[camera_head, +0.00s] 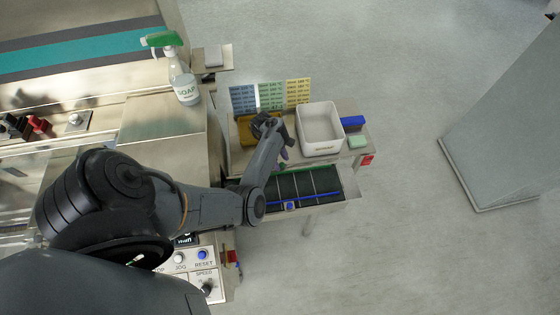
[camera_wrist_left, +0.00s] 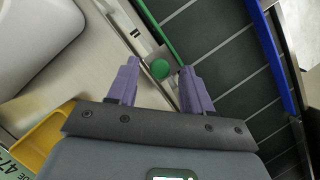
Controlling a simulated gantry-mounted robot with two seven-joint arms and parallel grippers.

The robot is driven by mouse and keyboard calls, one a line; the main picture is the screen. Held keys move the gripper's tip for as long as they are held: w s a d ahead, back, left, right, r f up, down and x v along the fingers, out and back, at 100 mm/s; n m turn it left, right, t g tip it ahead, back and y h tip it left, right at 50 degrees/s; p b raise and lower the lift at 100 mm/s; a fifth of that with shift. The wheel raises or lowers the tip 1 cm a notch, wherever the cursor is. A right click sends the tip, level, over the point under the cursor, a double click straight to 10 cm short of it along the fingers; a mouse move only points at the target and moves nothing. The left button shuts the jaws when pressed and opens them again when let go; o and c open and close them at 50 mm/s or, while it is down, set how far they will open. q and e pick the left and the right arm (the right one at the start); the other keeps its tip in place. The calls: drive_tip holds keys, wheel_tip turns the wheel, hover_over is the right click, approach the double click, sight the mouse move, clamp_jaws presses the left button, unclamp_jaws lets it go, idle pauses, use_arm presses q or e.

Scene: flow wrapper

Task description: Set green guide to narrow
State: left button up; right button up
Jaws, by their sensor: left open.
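The green guide is a thin green rail (camera_wrist_left: 158,28) along the edge of the dark conveyor; its round green knob (camera_wrist_left: 160,69) sits on a metal bracket. My left gripper (camera_wrist_left: 158,76) is open, with its two purple fingers on either side of the green knob in the left wrist view. I cannot tell whether they touch it. In the head view the left gripper (camera_head: 284,153) is partly hidden by my arm near the conveyor's back edge. The green rail (camera_head: 318,170) shows there beyond the dark belt. My right gripper is not in view.
A blue rail (camera_head: 318,198) with a blue knob (camera_head: 290,206) runs along the belt's near side.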

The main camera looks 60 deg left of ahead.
use_arm(q)
drive_tip(key=shift+f, duration=0.1)
clamp_jaws()
idle(0.3)
